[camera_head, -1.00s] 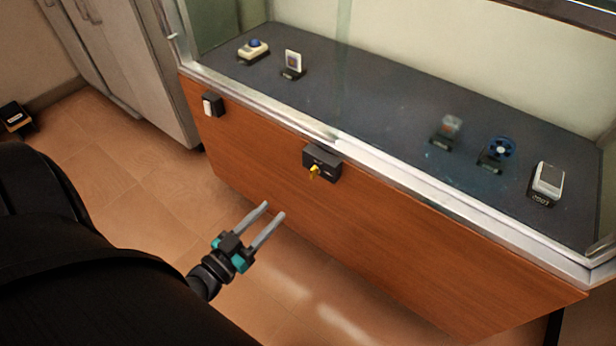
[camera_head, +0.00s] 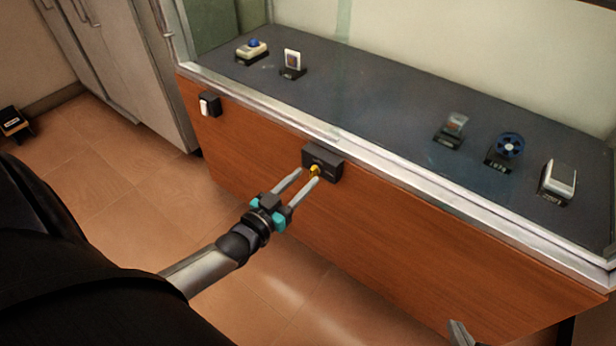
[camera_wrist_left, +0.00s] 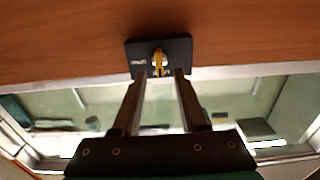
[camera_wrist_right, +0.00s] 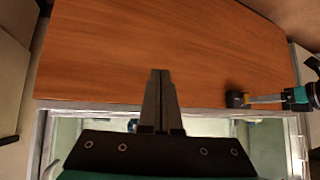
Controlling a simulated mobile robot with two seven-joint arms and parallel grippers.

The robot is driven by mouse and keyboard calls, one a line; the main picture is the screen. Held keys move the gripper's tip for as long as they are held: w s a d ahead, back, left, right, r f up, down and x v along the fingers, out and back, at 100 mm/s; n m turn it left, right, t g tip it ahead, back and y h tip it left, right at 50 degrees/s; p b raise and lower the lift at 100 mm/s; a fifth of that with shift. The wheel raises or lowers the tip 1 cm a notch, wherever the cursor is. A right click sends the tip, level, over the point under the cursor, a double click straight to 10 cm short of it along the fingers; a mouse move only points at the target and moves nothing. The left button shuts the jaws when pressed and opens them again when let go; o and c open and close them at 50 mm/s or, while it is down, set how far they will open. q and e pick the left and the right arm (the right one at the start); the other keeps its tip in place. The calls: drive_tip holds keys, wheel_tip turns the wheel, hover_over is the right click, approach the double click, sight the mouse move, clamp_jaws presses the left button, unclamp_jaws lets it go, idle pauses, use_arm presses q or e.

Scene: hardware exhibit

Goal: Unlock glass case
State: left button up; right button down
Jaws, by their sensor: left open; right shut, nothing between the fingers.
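The glass case (camera_head: 400,195) has a wooden front with a black lock box (camera_head: 323,160) below its metal rim. A small yellow key (camera_head: 314,170) sits in the lock; it also shows in the left wrist view (camera_wrist_left: 159,62). My left gripper (camera_head: 309,175) is open, its fingertips just in front of the key, one towards either side of it. Whether they touch the key I cannot tell. My right gripper (camera_wrist_right: 160,72) is shut and empty in front of the wooden panel. Only a grey tip of it (camera_head: 460,332) shows at the head view's bottom edge.
A black box with a white switch (camera_head: 207,104) is on the case's left front. Several small exhibits stand inside behind glass, among them a blue reel (camera_head: 509,146). Grey cabinets (camera_head: 125,65) stand at left. The tiled floor (camera_head: 130,190) before the case is mostly clear.

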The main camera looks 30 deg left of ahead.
sight(314, 172)
use_arm(q)
drive_tip(key=shift+w+d+b, duration=0.1)
drive_tip(key=shift+w+b, duration=0.35)
drive_tip(key=shift+w, duration=0.8)
use_arm(e)
drive_tip(key=shift+w+a+r+t+y, duration=0.1)
drive_tip(key=shift+w+a+t+y, duration=0.2)
drive_tip(key=shift+a+t, duration=0.25)
drive_tip(key=shift+w+a+r+t+y, duration=0.1)
drive_tip(key=shift+w+a+t+y, duration=0.2)
drive_tip(key=shift+a+t, duration=0.2)
use_arm(q)
drive_tip(key=shift+c, duration=0.4)
clamp_jaws()
